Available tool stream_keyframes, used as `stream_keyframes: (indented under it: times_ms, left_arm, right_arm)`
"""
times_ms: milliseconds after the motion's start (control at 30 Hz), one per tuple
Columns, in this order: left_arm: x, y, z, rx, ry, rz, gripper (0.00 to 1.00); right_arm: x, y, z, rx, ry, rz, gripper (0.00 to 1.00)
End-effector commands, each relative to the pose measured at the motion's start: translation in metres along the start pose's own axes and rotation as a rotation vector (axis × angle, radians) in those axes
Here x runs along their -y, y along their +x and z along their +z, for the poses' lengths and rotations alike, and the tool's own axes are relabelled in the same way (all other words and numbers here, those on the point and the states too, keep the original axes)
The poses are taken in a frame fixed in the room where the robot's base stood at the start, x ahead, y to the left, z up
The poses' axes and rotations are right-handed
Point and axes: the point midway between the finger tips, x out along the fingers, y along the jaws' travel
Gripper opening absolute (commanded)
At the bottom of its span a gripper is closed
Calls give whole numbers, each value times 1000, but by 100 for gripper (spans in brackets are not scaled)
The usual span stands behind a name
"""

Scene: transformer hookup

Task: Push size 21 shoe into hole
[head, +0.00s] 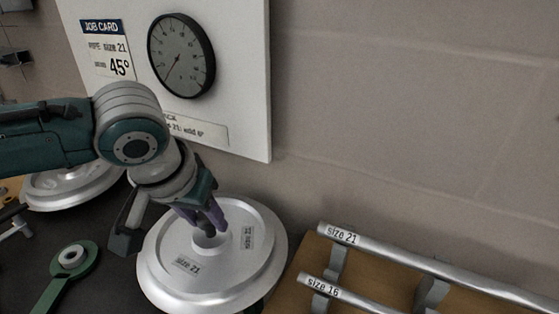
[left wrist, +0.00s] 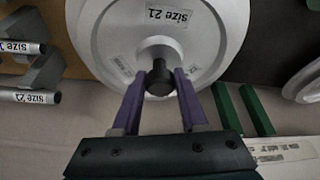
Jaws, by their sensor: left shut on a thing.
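The size 21 shoe (head: 165,262) is a wide, pale metal disc with a raised rim, a central hub and "size 21" labels. It lies low in the middle of the head view. It also shows at the top of the left wrist view (left wrist: 105,45). My left gripper (head: 212,228) reaches down over its hub. In the left wrist view its purple fingers (left wrist: 160,88) are shut around a dark, round knob (left wrist: 159,78) at the hub. The disc's underside and any hole below it are hidden. My right gripper is not in view.
Another pale disc (head: 70,190) lies at the left, partly behind my arm. A green lever with a ring (head: 72,262) is at the front left. Pipes labelled size 21 (head: 400,259) and size 16 (head: 345,293) rest on brackets at the right. A gauge (head: 181,55) hangs behind.

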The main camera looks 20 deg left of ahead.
Motion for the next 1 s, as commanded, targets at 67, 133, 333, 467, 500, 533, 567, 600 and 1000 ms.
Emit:
stream_keyframes:
  times_ms: [67, 133, 333, 467, 500, 533, 567, 600, 1000]
  left_arm:
    - [0, 1, 0, -3, 0, 2, 0]
    - [0, 3, 0, -3, 0, 2, 0]
    - [0, 6, 2, -3, 0, 1, 0]
    - [0, 9, 2, -4, 0, 1, 0]
    - [0, 10, 3, -4, 0, 1, 0]
    - [0, 10, 3, -4, 0, 1, 0]
    - [0, 11, 3, -4, -1, 1, 0]
    - [0, 12, 3, -4, 0, 1, 0]
    - [0, 15, 5, -4, 0, 1, 53]
  right_arm:
    - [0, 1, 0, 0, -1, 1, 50]
    - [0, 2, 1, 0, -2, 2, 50]
    - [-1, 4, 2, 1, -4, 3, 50]
    - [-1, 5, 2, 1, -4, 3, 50]
    - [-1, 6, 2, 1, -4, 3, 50]
    - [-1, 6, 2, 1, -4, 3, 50]
    - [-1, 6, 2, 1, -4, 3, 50]
    - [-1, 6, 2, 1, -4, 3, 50]
    - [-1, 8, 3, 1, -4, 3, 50]
